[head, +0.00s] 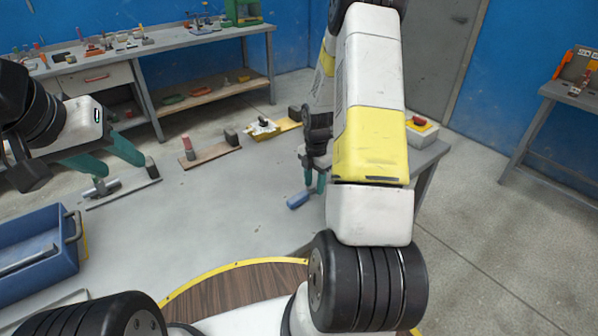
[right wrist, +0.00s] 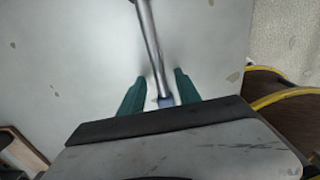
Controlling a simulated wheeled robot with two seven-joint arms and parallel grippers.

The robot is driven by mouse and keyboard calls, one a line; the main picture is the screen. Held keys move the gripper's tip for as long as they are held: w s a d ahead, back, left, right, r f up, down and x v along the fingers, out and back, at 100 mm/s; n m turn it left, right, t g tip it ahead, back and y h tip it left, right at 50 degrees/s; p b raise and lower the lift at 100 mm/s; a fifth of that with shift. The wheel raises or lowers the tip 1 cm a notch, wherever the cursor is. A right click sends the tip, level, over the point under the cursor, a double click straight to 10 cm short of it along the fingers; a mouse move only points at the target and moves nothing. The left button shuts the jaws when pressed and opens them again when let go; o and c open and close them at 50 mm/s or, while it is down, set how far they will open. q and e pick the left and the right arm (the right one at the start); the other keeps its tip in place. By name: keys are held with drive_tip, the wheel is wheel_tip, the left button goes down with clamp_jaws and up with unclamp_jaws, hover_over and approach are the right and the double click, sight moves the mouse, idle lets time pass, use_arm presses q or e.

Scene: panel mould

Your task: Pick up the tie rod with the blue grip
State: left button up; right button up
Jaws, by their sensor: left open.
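The blue grip (head: 298,201) of a tie rod shows in the head view just below my right gripper (head: 315,185). Much of the grip is hidden in each view. My left gripper (head: 108,165) is open at the left, above a grey metal piece (head: 102,187) near a dark strip.
A blue bin (head: 35,245) stands at the lower left. Wooden boards with blocks (head: 210,155) lie in the middle. A workbench with tools (head: 150,43) stands at the back left, and another bench (head: 570,95) at the right. Grey surface between my arms is mostly clear.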

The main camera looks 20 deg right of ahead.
drive_tip(key=shift+f, duration=0.5)
drive_tip(key=shift+c, duration=0.2)
clamp_jaws()
drive_tip(key=shift+r, duration=0.15)
